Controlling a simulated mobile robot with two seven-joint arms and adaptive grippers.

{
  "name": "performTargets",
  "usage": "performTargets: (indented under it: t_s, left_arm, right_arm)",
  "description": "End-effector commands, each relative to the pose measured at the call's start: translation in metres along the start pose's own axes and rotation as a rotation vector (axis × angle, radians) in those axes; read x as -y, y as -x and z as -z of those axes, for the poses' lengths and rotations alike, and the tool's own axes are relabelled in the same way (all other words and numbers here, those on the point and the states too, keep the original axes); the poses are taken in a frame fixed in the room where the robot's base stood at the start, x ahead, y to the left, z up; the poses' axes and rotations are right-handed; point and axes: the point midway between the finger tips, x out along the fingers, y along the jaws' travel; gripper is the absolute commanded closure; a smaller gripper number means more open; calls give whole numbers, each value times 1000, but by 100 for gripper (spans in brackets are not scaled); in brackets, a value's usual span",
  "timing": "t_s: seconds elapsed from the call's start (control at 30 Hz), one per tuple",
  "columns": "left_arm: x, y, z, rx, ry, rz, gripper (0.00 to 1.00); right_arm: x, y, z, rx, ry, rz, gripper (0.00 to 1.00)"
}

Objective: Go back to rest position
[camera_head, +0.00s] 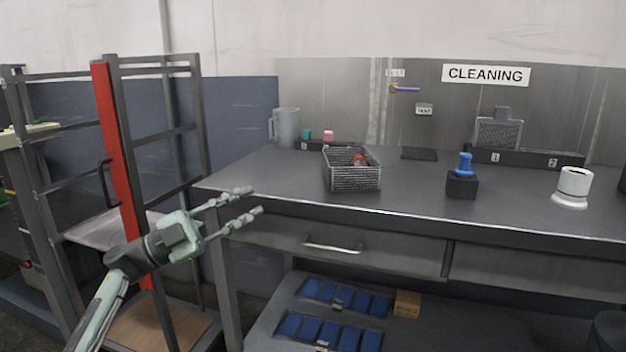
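My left gripper (254,200) is at the left of the view, in front of the front left corner of the grey table (270,168). Its two fingers are spread apart and nothing is between them. It points to the right and is clear of the wire basket (351,177) on the table. A small red item (360,160) shows inside the basket. My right gripper is not in view; only a dark rounded shape shows at the lower right edge.
A rack with a red post (118,165) stands close beside my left arm. On the table are a grey pitcher (287,127), a blue-handled item in a black block (462,184) and a white cylinder (573,186). Blue trays (330,332) lie on the lower shelf.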

Motion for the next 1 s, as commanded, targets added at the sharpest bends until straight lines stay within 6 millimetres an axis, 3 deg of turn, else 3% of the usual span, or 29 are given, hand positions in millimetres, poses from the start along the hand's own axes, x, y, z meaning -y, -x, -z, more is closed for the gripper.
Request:
performTargets:
  t_s: [0.13,0.23,0.33,0.43,0.57,0.7,0.97,1.0]
  left_arm:
    - [79,17,-38,174,-43,338,74]
    - [126,51,-75,356,-38,569,74]
    - [152,96,-114,564,-1,752,74]
    - [156,146,-151,790,66,880,74]
    - [132,209,-193,1100,197,965,74]
    - [86,257,-218,1380,348,955,74]
    - [-8,306,-224,1764,617,783,74]
    - [-31,311,-225,1779,631,761,74]
  right_arm:
    - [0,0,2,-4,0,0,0]
    - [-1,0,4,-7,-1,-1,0]
    - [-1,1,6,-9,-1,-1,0]
    - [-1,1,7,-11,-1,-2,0]
    - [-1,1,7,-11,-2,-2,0]
    - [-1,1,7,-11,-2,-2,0]
    - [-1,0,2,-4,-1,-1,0]
    - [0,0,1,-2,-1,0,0]
